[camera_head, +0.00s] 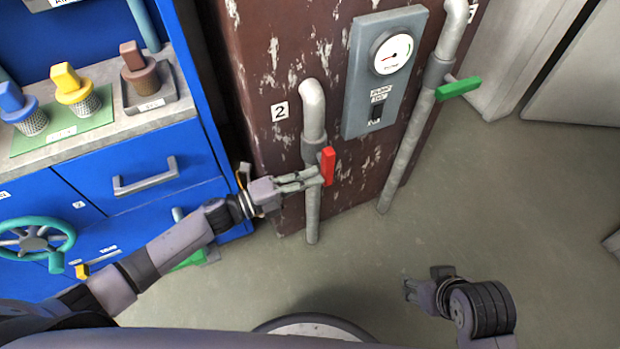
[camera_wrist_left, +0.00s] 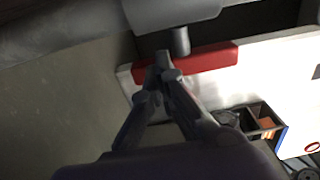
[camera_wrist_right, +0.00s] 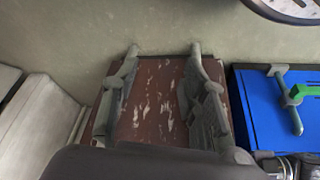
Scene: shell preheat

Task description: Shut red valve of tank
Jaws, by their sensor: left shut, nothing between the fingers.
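The red valve handle (camera_head: 328,166) sits on a grey pipe (camera_head: 313,190) in front of the rusty brown tank (camera_head: 252,50), under the label "2". It stands nearly upright in the head view. My left gripper (camera_head: 318,177) is shut and empty, its fingertips at the handle's lower part. In the left wrist view the fingertips (camera_wrist_left: 163,68) meet or overlap the red handle (camera_wrist_left: 205,60); I cannot tell whether they touch it. My right gripper (camera_head: 408,290) hangs over the floor at the lower right. Its fingers (camera_wrist_right: 163,52) are spread and empty in the right wrist view.
A grey panel (camera_head: 357,110) with a gauge (camera_head: 391,52) is on the tank. A second pipe (camera_head: 408,150) with a green handle (camera_head: 458,88) stands to its right. A blue cabinet (camera_head: 90,170) with a teal wheel (camera_head: 65,235) is at left. The floor at right is clear.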

